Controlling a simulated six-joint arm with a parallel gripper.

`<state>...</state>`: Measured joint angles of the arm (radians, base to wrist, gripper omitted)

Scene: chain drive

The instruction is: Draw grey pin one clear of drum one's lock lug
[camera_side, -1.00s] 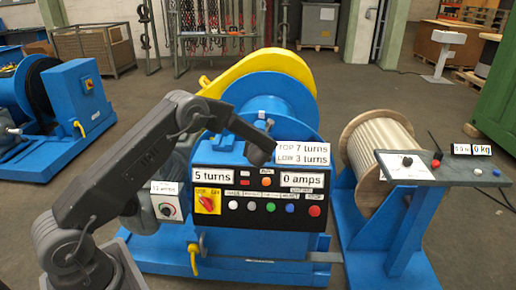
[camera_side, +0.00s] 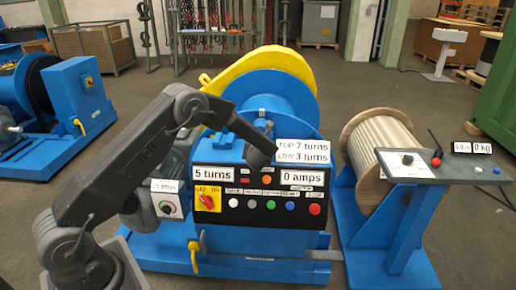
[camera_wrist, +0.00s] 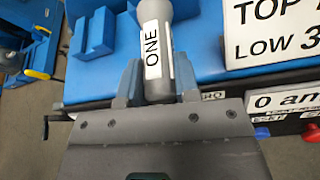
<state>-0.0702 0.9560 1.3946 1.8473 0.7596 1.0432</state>
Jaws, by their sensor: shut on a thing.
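In the wrist view my gripper (camera_wrist: 156,85) is shut on a grey pin (camera_wrist: 182,70) with a white label reading ONE. The pin's far end runs toward the top edge of the view. A blue notched block (camera_wrist: 96,32), which looks like the lock lug, lies left of the pin with a gap between them. In the side view the block (camera_side: 222,140) sits on top of the blue winch, below drum one (camera_side: 270,95). My gripper (camera_side: 264,148) is right of the block, above the control panel; the pin is small there.
The control panel (camera_side: 262,193) shows 5 turns and 0 amps. A white sign (camera_side: 303,150) reading TOP 7, LOW 3 turns stands close right of my gripper. A rope reel (camera_side: 380,150) and a grey console (camera_side: 450,168) stand further right.

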